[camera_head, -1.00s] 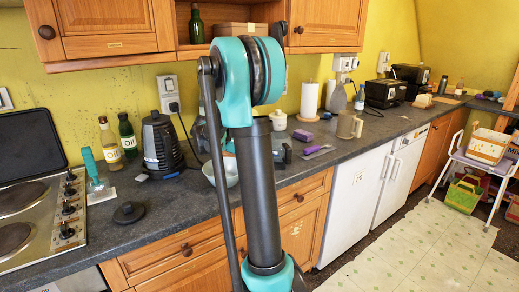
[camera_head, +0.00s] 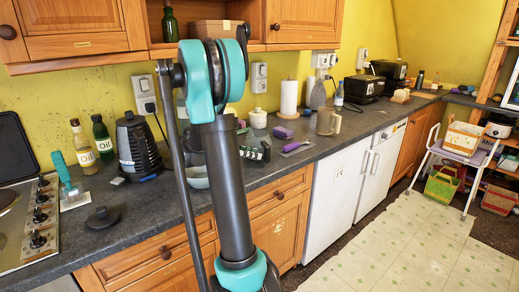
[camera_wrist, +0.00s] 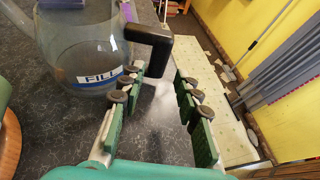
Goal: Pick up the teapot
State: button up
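A clear glass pot with a blue-and-white "FILL" label, apparently the teapot (camera_wrist: 65,45), stands on the dark worktop at the upper left of the wrist view. Its black handle (camera_wrist: 150,45) points right, just beyond the gap between my fingertips. My gripper (camera_wrist: 159,75) is open and empty, its fingers spread on both sides of the handle's line. I cannot tell whether they touch it. In the head view my gripper (camera_head: 255,152) shows partly beside my arm, low over the worktop. My arm hides most of the pot there.
A lidded white pot (camera_head: 258,118), purple item (camera_head: 284,132), brownish jug (camera_head: 327,121) and paper roll (camera_head: 289,98) stand to the right. A black kettle (camera_head: 137,145) stands left. Cabinets (camera_head: 80,25) overhang the back.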

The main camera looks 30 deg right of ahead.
aim_at(264, 155)
jog(key=x, duration=0.4)
jog(key=shift+d+f, duration=0.15)
jog(key=shift+d, duration=0.15)
jog(key=shift+c, duration=0.3)
grip_shut()
